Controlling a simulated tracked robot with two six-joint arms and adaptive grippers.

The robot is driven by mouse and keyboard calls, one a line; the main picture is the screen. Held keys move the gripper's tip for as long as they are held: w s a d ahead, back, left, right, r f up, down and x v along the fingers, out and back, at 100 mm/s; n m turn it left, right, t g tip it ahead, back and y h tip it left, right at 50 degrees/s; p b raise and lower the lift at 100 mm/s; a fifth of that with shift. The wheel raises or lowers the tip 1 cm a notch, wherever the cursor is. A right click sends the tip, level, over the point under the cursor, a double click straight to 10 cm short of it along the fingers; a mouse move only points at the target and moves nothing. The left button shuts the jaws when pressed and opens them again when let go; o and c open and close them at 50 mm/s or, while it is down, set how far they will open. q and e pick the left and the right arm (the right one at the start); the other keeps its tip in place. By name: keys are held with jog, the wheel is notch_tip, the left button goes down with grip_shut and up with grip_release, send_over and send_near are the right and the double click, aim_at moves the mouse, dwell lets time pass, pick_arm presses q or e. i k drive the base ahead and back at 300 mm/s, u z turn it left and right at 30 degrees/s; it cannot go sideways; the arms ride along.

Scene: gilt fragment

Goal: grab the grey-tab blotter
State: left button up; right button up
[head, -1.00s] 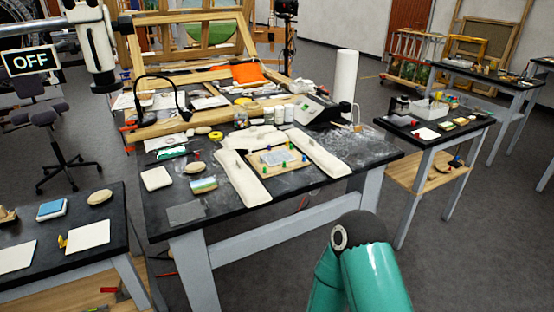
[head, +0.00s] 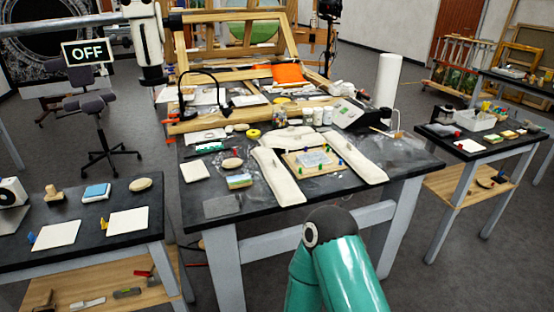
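I cannot make out a grey tab on any blotter. On the left table, one white sheet (head: 57,235) has a blue tab at its left edge, and another white sheet (head: 127,222) has a yellow tab. A smaller white sheet (head: 471,146) with a red tab lies on the right table. A plain whitish square pad (head: 195,171) lies at the left of the middle table; no tab shows on it. A teal arm link of mine rises at bottom centre. Neither gripper is in view.
The left table (head: 85,256) also holds a blue-topped block (head: 96,192) and a stamp (head: 54,194). The middle table (head: 228,224) is crowded with padded rests around a small panel (head: 312,160). Open floor lies between the middle and right tables.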

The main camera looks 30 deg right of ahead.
aim_at(312, 158)
jog(key=z, duration=0.05)
jog(key=i, duration=0.2)
jog(key=u, duration=2.3)
jog(key=k, duration=2.45)
jog(key=z, duration=1.65)
jog(key=i, duration=1)
jog(key=z, duration=0.1)
